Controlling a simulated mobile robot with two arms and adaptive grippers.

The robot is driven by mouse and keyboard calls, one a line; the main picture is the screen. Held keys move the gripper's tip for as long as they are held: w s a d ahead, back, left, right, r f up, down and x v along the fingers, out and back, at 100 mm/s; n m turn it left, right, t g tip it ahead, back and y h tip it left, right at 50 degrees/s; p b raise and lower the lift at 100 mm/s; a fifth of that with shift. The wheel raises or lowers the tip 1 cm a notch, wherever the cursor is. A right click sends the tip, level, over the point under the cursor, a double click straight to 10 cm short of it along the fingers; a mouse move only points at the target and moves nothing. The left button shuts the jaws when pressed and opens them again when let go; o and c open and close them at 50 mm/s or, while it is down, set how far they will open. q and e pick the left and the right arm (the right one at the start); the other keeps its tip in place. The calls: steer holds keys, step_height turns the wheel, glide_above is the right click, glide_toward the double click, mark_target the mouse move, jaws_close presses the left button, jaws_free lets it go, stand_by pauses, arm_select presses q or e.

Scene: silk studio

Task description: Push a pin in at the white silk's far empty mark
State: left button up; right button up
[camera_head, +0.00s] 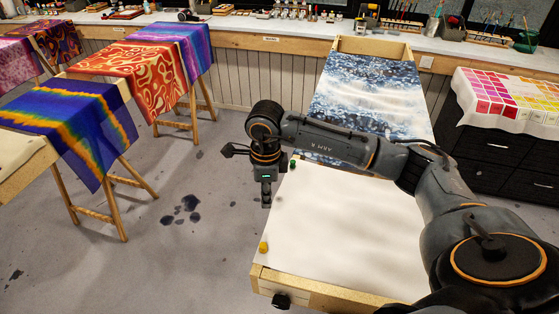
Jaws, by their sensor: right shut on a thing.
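The white silk (350,230) lies flat across a wooden frame (345,291) in front of me. A green pin (293,163) stands at its far left edge, and a yellow pin (263,247) stands near its near left corner. My right gripper (266,204) points down just outside the left edge of the silk, between the two pins in the picture. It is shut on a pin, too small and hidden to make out. My right forearm covers the far right part of the white silk, and I cannot make out an empty mark. My left gripper is not in view.
A blue and white patterned silk (370,95) lies beyond my forearm. A dark drawer cabinet (490,150) with a colour-swatch cloth (510,98) stands at right. Draped trestles, including a blue rainbow silk (85,125), stand at left.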

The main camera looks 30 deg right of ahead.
mark_target(280, 197)
arm_select(q)
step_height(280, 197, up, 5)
steer(key=p, duration=0.4)
arm_select(e)
steer(key=w+d+m, duration=0.3)
steer(key=d+m, duration=0.3)
steer(key=m, duration=0.7)
steer(key=shift+w+d+f+b, duration=0.1)
steer(key=shift+f+b, duration=1.15)
steer(key=shift+f, duration=0.4)
steer(key=shift+w+d+f+b, duration=0.1)
steer(key=shift+f+b, duration=1.1)
steer(key=shift+f, duration=0.45)
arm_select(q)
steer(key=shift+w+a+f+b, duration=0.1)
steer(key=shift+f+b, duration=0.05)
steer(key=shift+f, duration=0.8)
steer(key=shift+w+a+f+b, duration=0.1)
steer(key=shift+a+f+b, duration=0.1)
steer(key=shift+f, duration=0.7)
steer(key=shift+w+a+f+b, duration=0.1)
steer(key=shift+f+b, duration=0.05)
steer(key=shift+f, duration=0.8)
arm_select(e)
steer(key=shift+f, duration=0.6)
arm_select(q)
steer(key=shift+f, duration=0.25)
arm_select(e)
steer(key=shift+f, duration=0.25)
steer(key=o, duration=0.8)
